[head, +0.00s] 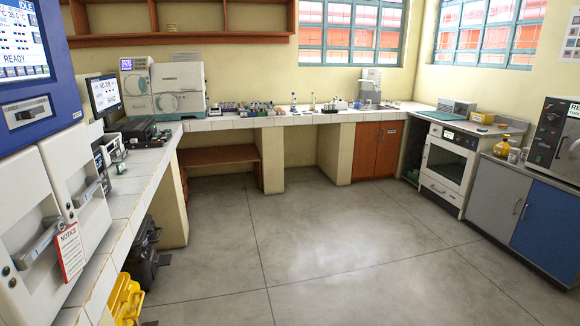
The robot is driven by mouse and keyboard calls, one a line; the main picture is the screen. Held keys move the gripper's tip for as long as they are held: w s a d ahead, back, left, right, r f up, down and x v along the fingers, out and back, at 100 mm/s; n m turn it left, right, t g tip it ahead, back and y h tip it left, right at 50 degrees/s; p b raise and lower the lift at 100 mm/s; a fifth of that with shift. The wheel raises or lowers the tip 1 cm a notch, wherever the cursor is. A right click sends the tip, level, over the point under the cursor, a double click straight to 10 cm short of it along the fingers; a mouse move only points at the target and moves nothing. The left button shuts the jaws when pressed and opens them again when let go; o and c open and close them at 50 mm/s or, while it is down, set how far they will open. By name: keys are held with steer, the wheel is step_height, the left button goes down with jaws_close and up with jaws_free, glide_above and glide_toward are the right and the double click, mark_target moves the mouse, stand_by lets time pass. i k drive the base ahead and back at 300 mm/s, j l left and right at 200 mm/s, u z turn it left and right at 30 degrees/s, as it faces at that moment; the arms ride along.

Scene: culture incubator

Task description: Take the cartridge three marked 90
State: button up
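I cannot make out a cartridge marked 90 in the head view; the small items on the counters are too small to read. A blue and white incubator-like cabinet (45,140) stands close on the left. Its upper screen (20,42) reads IDLE and READY, and a handle (38,240) with a red and white NOTICE tag (70,252) is on its lower door, which looks closed. My gripper is not in view.
A tiled counter (120,205) runs along the left and back walls, with several small items on it. A white oven-like unit (447,165) and a blue-doored cabinet (545,222) stand right. A yellow crate (125,300) and black case (145,255) are at left. The grey floor (300,235) is clear.

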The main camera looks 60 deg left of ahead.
mark_target(166, 137)
steer(key=i+j+u, duration=0.2)
steer(key=j+u, duration=0.15)
steer(key=j, duration=0.2)
steer(key=i+j+u, duration=0.3)
steer(key=j, duration=0.25)
steer(key=i+j+u, duration=0.35)
steer(key=j, duration=0.15)
steer(key=i+j+u, duration=0.7)
steer(key=i, duration=0.3)
steer(key=i+u, duration=0.35)
steer(key=i, duration=0.35)
steer(key=i+l+u, duration=0.15)
steer(key=i+u, duration=0.2)
steer(key=i, duration=0.35)
steer(key=i+u, duration=0.2)
steer(key=i, duration=0.5)
steer(key=i+u, duration=0.25)
steer(key=i, duration=0.5)
steer(key=i+u, duration=0.55)
steer(key=u, duration=0.2)
steer(key=i+l+u, duration=0.15)
steer(key=i+u, duration=0.5)
steer(key=u, duration=0.2)
